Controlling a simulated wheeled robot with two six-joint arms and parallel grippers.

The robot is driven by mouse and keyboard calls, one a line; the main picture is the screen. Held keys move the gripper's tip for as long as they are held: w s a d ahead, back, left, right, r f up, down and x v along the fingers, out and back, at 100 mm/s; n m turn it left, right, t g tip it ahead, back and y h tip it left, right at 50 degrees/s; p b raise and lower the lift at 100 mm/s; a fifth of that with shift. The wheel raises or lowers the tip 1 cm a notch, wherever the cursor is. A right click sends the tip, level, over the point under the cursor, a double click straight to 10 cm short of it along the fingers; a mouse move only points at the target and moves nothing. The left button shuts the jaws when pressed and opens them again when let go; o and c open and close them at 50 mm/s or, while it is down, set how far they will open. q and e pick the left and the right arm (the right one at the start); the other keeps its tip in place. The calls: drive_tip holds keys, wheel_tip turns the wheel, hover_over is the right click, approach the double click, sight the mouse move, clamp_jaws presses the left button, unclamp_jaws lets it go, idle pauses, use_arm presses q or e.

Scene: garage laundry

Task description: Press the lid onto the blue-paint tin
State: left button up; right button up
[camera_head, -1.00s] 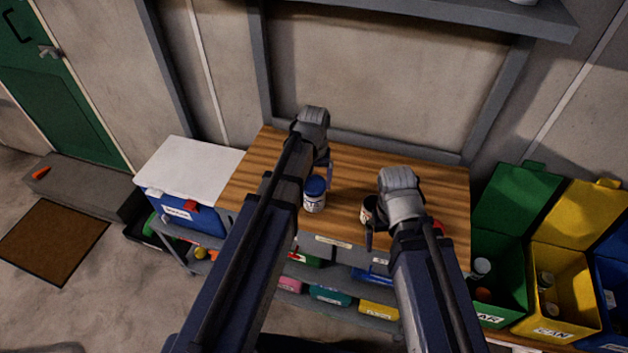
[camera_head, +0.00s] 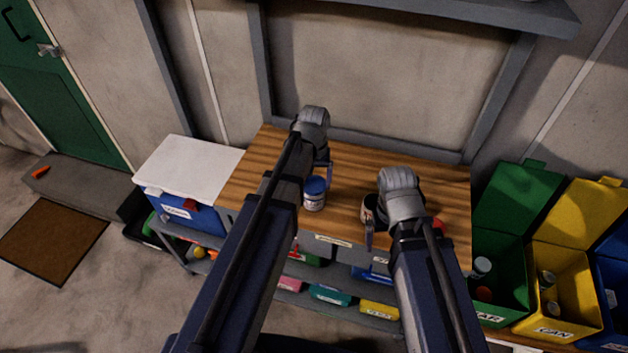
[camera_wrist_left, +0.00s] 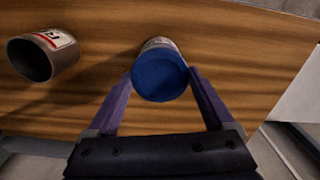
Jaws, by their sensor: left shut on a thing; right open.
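The blue-paint tin (camera_head: 314,203), with a pale label, stands upright on the wooden bench. A round blue lid (camera_head: 316,185) sits at its top; I cannot tell whether it is fully seated. In the left wrist view the lid (camera_wrist_left: 160,77) lies between the two purple fingers, with a little of the tin's side (camera_wrist_left: 159,43) behind it. My left gripper (camera_head: 318,179) is shut on the lid from above. My right gripper (camera_head: 372,224) is open beside a second, open-topped can (camera_head: 368,206), partly hidden by it.
The open can also shows in the left wrist view (camera_wrist_left: 43,54). A red thing (camera_head: 438,226) is partly hidden behind my right arm. A white-lidded blue cooler (camera_head: 190,165) stands left of the bench (camera_head: 255,160). Green (camera_head: 500,265) and yellow (camera_head: 560,285) bins stand right. The bench's back is clear.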

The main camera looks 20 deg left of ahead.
use_arm(q)
drive_tip(key=shift+f, duration=0.15)
drive_tip(key=o, duration=1)
drive_tip(key=shift+o, duration=0.2)
drive_tip(key=shift+r, duration=0.2)
drive_tip(key=shift+r+p, duration=3.4)
drive_tip(key=shift+p, duration=0.1)
drive_tip(key=shift+f, duration=0.1)
drive_tip(key=shift+c, duration=0.2)
clamp_jaws()
